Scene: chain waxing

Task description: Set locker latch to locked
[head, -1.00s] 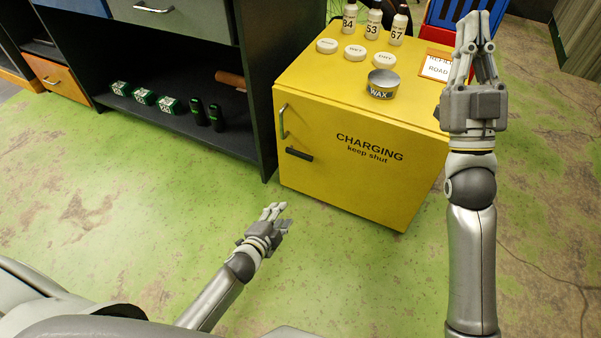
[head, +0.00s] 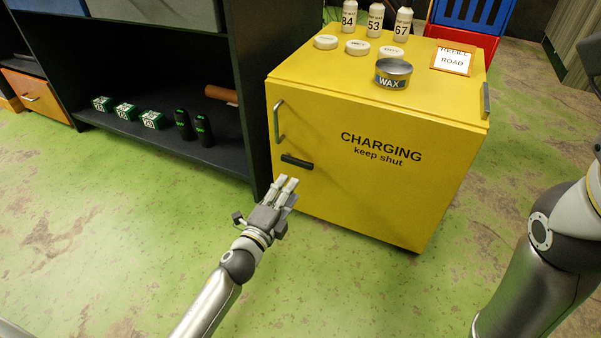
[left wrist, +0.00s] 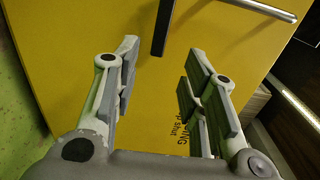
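The yellow locker (head: 350,190) is marked "CHARGING keep shut", and its front door looks closed. Its latch (head: 297,161) is a short black bar lying nearly horizontal, at the left of the door below a silver pull handle (head: 279,122). My left gripper (head: 288,183) is just below the latch in the head view, apart from it as far as I can tell. In the left wrist view my left gripper (left wrist: 163,70) has its fingers spread with nothing between them. There the latch (left wrist: 162,28) shows beyond the fingertips. My right gripper is outside the frames.
On the locker top stand several bottles, round white-lidded tins, a wax tin (head: 393,73) and a framed "REFILL ROAD" card (head: 453,60). A dark shelf unit (head: 247,100) stands close on the left. The green floor (head: 100,230) in front is clear.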

